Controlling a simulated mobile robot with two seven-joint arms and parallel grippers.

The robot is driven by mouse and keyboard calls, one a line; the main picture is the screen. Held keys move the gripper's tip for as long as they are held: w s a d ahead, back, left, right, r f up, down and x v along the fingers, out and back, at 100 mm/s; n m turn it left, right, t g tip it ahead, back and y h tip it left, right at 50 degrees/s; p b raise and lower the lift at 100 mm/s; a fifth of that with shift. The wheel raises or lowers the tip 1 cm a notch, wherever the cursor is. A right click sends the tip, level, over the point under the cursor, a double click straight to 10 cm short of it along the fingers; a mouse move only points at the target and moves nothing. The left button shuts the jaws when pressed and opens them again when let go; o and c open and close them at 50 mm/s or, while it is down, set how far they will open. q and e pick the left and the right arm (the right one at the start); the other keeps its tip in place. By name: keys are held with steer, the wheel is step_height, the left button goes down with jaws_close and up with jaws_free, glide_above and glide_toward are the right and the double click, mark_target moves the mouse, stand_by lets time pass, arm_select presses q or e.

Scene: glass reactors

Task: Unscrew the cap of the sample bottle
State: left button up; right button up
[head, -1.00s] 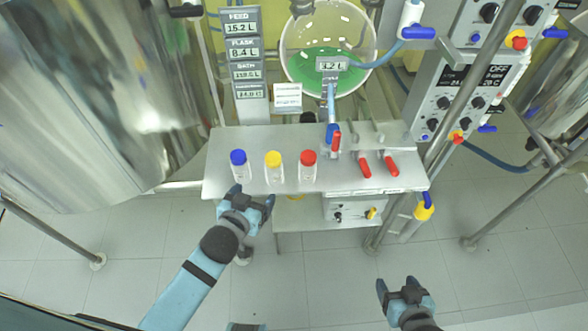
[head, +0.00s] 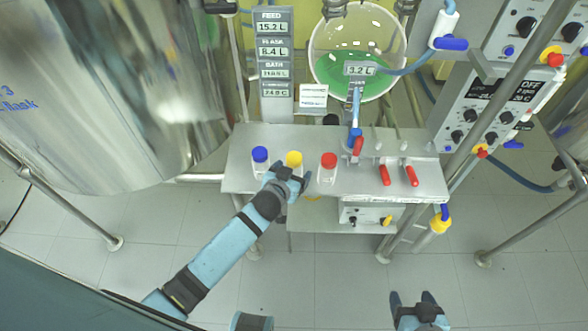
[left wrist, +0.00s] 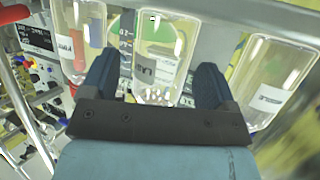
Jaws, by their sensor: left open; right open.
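Three clear bottles stand in a row on the grey shelf (head: 400,185): one with a blue cap (head: 260,154), one with a yellow cap (head: 293,158), one with a red cap (head: 329,160). My left gripper (head: 290,174) is open at the front of the yellow-capped bottle and hides its lower body. In the left wrist view a clear labelled bottle (left wrist: 160,55) shows between the open fingers, with gaps to both. A bottle stands on either side of it; caps are not clear there. My right gripper (head: 412,298) is open and empty, low over the floor, far from the bottles.
Red-handled valves (head: 398,175) sit on the shelf right of the bottles. A glass vessel with green liquid (head: 352,68) is behind. A large steel vessel (head: 110,90) is at left, a control panel (head: 500,100) at right. Floor in front is free.

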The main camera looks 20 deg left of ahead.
arm_select(q)
steer(key=shift+x, duration=0.75)
steer(key=c, duration=1)
steer(key=shift+c, duration=0.2)
steer(key=shift+r, duration=0.1)
step_height(320, 180, up, 20)
steer(key=shift+p, duration=0.3)
